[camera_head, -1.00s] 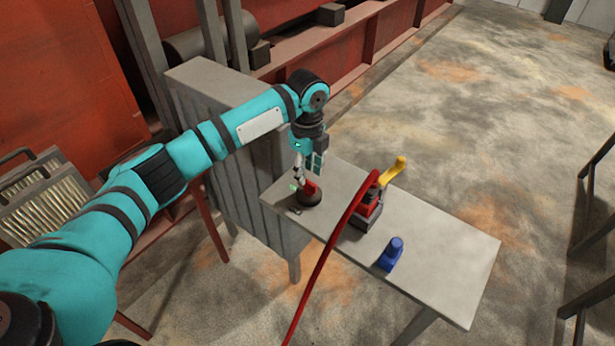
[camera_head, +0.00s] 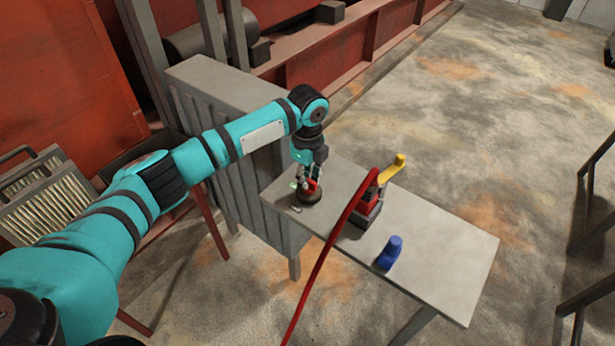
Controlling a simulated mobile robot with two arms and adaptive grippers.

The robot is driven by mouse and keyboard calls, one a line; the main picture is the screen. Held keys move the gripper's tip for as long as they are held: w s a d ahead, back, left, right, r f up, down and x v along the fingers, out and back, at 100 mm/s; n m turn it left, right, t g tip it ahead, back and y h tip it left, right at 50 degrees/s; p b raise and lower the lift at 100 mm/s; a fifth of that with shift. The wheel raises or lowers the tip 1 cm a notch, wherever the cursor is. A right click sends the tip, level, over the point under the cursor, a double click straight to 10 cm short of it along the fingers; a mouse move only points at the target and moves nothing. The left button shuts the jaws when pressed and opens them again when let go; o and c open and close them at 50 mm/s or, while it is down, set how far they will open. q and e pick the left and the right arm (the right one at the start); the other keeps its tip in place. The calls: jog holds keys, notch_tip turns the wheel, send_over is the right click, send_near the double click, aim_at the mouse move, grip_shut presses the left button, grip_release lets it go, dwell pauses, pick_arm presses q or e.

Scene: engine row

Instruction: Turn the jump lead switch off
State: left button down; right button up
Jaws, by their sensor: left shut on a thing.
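The jump lead switch is a red handle (camera_head: 313,186) on a dark round base (camera_head: 309,198), at the far left end of the grey table. My left gripper (camera_head: 307,184) points down over it from above. Its fingers are shut on the red handle and hide part of it. The exact angle of the handle is hard to tell at this size. My right gripper is not in view.
The grey table (camera_head: 440,265) also bears a red and dark box (camera_head: 369,206) with a yellow handle (camera_head: 392,168), and a blue object (camera_head: 390,252). A red cable (camera_head: 325,250) runs from the box over the table's front edge. A grey ribbed cabinet (camera_head: 215,150) stands behind my left arm.

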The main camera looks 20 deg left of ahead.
pick_arm(q)
jog(key=shift+r+n+p, duration=0.15)
jog(key=shift+n+p, duration=0.25)
jog(key=shift+p, duration=0.4)
jog(key=n+p, duration=0.3)
jog(key=p, duration=0.1)
jog(key=n+p, duration=0.3)
jog(key=shift+s+r+n+p, duration=0.1)
jog(key=shift+s+n+p, duration=0.1)
jog(key=shift+n+p, duration=0.2)
jog(key=n+p, duration=0.4)
jog(key=n, duration=0.1)
jog(key=shift+d, duration=0.1)
jog(key=n+p, duration=0.2)
jog(key=n, duration=0.1)
jog(key=shift+s, duration=0.1)
jog(key=shift+f+n+p, duration=0.2)
jog(key=shift+n+p, duration=0.3)
jog(key=shift+n, duration=0.6)
jog(key=c, duration=1.4)
grip_release()
